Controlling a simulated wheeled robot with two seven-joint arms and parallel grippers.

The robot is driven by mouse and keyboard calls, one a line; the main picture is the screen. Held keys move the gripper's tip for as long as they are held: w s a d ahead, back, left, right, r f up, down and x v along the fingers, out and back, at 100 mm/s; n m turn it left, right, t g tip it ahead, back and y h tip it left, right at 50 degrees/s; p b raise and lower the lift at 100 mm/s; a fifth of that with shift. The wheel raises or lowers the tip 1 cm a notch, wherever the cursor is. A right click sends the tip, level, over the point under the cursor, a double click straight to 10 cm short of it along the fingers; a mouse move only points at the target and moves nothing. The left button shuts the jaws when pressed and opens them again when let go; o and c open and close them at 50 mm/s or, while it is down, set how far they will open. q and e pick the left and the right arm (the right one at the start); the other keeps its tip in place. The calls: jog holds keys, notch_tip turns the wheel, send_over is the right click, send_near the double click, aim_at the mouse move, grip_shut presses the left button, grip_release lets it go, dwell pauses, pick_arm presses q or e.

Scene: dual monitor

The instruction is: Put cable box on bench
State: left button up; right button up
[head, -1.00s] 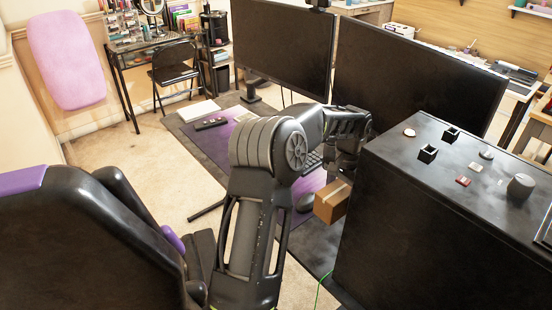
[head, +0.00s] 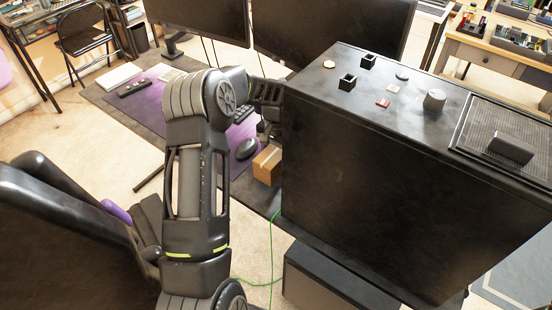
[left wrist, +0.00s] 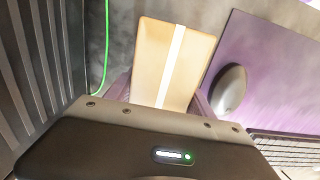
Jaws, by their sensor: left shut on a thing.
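A small brown cardboard box (head: 266,165) with a pale tape strip sits beside the black computer mouse, left of the large black case; I take it as the cable box. In the left wrist view the box (left wrist: 150,50) shows its taped face, between the fingers. My left gripper (left wrist: 160,97) is shut on its near part. In the head view the fingers are mostly hidden by my left arm and the case. I cannot tell whether the box touches the desk. My right gripper is not in view. A wooden bench (head: 470,47) with drawers stands at the back right.
The tall black case (head: 370,170) stands close right of the box, with small items on top. The mouse (head: 246,148), purple mat (head: 160,108) and two monitors lie left and behind. A green cable (head: 272,250) hangs below. A black chair (head: 60,220) is front left.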

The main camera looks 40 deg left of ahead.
pick_arm(q)
jog(key=shift+f, duration=0.45)
jog(key=shift+f, duration=0.1)
jog(key=o, duration=1.6)
jog(key=shift+c, duration=0.2)
notch_tip(320, 180, up, 12)
jog(key=shift+r+b, duration=0.15)
jog(key=shift+b, duration=0.45)
jog(key=shift+o, duration=0.4)
